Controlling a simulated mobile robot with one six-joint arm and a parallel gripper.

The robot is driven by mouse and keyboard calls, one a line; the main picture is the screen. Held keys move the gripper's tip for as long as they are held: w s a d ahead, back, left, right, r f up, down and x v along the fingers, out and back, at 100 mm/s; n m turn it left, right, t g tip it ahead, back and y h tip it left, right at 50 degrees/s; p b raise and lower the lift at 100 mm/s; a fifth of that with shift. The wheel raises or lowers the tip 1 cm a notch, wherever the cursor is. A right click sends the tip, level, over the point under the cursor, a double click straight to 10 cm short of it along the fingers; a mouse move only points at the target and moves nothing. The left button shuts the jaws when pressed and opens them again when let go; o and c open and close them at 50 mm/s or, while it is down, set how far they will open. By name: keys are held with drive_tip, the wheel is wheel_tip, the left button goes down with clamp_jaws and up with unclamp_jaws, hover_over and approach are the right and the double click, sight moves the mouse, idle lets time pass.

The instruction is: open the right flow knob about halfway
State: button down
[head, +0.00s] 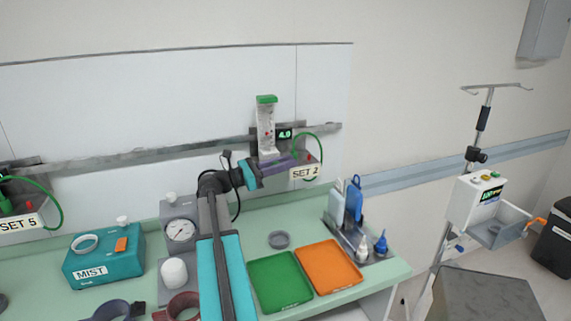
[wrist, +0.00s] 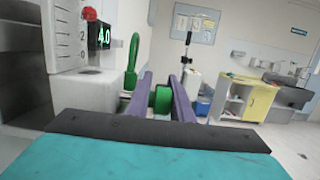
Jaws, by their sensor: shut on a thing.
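The right flowmeter (head: 266,128) is a clear upright tube with a green top, fixed to the wall rail above a "SET 2" label (head: 305,173). Its small display (head: 285,134) shows green digits, and the wrist view reads 4.0 on the display (wrist: 102,36). The green flow knob (wrist: 162,100) sits between the two purple fingers of my gripper (wrist: 164,98). My gripper (head: 279,163) is shut on the knob at the foot of the flowmeter, and it hides the knob in the head view.
The left flowmeter (head: 8,195) has a "SET 5" label. Below are a teal MIST box (head: 104,258), a pressure gauge (head: 181,231), a green tray (head: 280,282) and an orange tray (head: 330,267). A green hose (wrist: 131,65) hangs close beside the fingers.

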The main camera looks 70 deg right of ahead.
drive_tip(key=c, duration=1.7)
unclamp_jaws()
drive_tip(key=shift+s+a, duration=0.15)
drive_tip(key=shift+a, duration=0.05)
drive_tip(key=shift+d+f, duration=0.1)
drive_tip(key=shift+b+v, duration=0.9)
drive_tip(key=shift+v, duration=2.95)
